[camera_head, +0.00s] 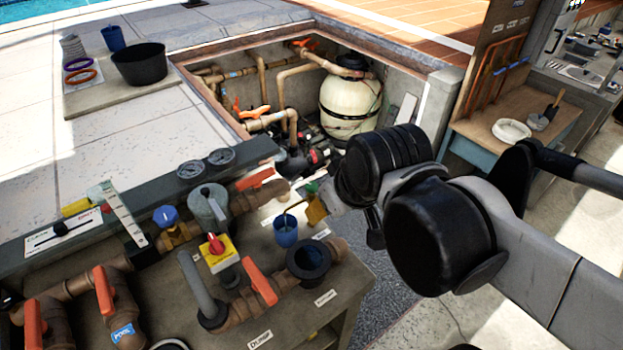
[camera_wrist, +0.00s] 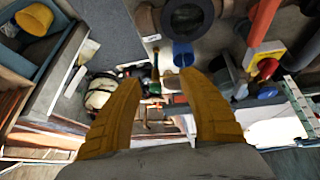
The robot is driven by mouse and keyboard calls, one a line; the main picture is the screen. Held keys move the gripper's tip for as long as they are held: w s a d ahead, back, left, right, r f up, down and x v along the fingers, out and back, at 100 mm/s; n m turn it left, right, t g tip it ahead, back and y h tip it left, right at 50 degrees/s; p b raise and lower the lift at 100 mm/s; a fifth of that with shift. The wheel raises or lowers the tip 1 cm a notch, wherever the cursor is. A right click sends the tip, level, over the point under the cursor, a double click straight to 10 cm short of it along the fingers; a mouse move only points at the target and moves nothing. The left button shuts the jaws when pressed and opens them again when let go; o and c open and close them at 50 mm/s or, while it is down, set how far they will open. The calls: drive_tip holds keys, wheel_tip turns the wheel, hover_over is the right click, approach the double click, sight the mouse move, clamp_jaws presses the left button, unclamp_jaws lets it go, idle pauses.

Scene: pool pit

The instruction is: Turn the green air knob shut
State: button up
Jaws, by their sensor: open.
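My gripper (camera_head: 316,208) has yellow-orange fingers and hangs by the right edge of the pipe bench, just right of a blue cup. In the wrist view my gripper (camera_wrist: 160,80) is open, with nothing held between the fingers. A small green piece (camera_wrist: 155,74) shows between the fingertips, apart from them and farther off. A green spot (camera_head: 312,187) also shows just behind the fingers in the head view. It is too small to tell its shape or whether it is the air knob. My wrist hides part of that area.
The blue cup (camera_head: 286,232) stands on the bench close to my fingers. Pipes with orange handles (camera_head: 260,282) and a yellow-and-red switch (camera_head: 217,252) crowd the bench. The pit beyond holds a cream filter tank (camera_head: 348,108). A wooden table (camera_head: 560,128) stands at the right.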

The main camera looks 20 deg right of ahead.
drive_tip(key=w+r+n+g+p, duration=0.3)
drive_tip(key=w+r+n+p, duration=0.2)
drive_tip(key=w+n, duration=0.15)
drive_tip(key=n+g+p, duration=0.3)
drive_tip(key=n+p, duration=0.2)
drive_tip(key=n, duration=0.3)
approach(312, 185)
drive_tip(key=shift+m, duration=0.25)
wheel_tip(312, 185, down, 10)
drive_tip(key=shift+w+r+b, duration=0.1)
drive_tip(key=shift+w+b, duration=0.05)
drive_tip(key=shift+b, duration=0.95)
clamp_jaws()
